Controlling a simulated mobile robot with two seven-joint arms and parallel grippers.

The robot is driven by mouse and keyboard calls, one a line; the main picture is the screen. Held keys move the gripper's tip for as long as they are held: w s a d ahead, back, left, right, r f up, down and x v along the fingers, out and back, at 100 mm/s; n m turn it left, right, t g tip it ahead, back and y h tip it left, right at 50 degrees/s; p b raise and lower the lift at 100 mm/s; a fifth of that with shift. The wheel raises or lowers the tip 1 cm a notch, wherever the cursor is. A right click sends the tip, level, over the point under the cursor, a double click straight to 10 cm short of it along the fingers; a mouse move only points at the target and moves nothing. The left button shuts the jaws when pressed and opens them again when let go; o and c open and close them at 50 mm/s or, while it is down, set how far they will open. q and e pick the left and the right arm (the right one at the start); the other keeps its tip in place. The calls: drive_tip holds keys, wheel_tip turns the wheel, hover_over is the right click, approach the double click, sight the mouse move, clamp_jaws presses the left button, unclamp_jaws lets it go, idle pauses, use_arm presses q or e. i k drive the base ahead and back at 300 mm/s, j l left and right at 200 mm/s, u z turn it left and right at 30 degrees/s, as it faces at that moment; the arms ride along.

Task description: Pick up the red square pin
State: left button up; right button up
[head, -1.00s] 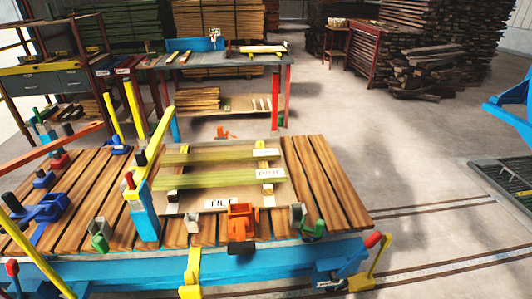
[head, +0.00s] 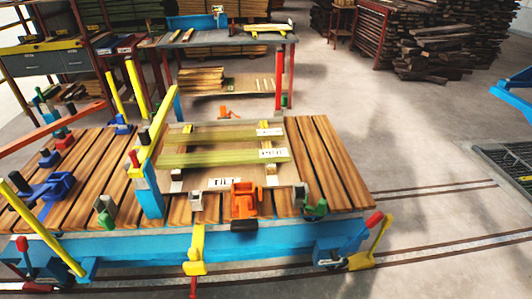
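I cannot make out a square red pin for certain. Several small red parts show on the wooden-slatted cart (head: 335,165): a red grip (head: 134,158) by the tall blue post, a red part (head: 64,141) among the clamps at left, and a red knob (head: 374,219) on the yellow lever at the front right. A thin red rod (head: 193,287) hangs below the yellow front bracket. Whether any of these is the pin is unclear. Neither of my grippers is in view.
An orange clamp (head: 244,200) and a green clamp (head: 314,205) stand on the cart's front edge. Two greenish boards (head: 222,159) lie on the cart. A workbench (head: 225,39) stands behind. Rails (head: 440,193) cross the floor at right, which is otherwise mostly clear.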

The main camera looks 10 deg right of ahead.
sight(132, 154)
drive_tip(key=i+j+u, duration=0.2)
drive_tip(key=j+u, duration=0.15)
drive_tip(key=i+j+u, duration=0.25)
drive_tip(key=j+u, duration=0.15)
drive_tip(key=j, duration=0.1)
